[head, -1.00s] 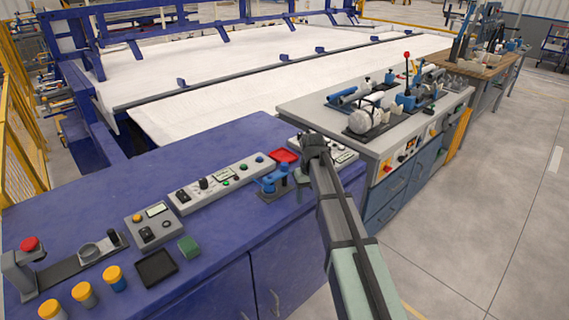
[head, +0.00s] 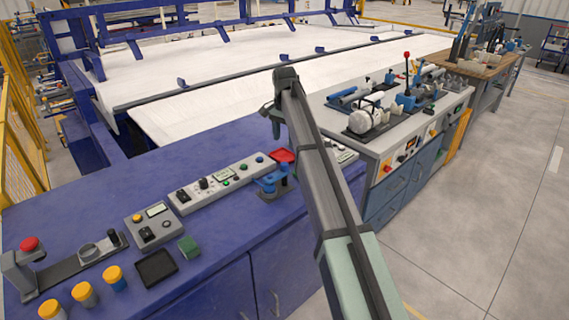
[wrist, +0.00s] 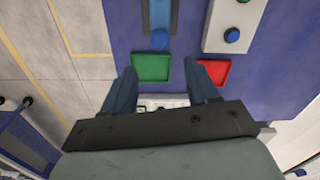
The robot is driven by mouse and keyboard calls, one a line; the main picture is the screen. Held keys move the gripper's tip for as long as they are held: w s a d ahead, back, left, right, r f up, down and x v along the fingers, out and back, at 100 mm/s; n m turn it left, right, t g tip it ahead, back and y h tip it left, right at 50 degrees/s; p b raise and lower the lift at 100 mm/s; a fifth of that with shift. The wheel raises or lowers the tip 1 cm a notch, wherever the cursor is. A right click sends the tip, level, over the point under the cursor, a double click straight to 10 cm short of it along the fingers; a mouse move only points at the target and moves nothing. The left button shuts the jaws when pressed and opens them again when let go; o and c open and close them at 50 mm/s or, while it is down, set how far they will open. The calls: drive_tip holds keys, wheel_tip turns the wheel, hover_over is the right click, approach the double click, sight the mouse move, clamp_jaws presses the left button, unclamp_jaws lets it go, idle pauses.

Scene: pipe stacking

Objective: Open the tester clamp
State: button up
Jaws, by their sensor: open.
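A blue clamp-like fixture (head: 272,184) stands on the blue bench beside a red tray (head: 283,155). I cannot tell for sure whether it is the tester clamp, or whether its jaw is open. My gripper (head: 275,128) is open and empty, raised above the back of the bench near the red tray. In the wrist view my gripper (wrist: 162,70) has its two fingers spread, with nothing between them.
A green tray (wrist: 151,68) and the red tray (wrist: 214,72) lie below the fingertips. A long grey control panel (head: 222,183) lies left of the fixture. A grey bench (head: 320,108) with pipe fittings and a red-topped lever stands at right.

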sight(285, 163)
wheel_tip(285, 163, down, 12)
drive_tip(key=shift+r, duration=0.25)
idle(0.4)
clamp_jaws()
idle(0.3)
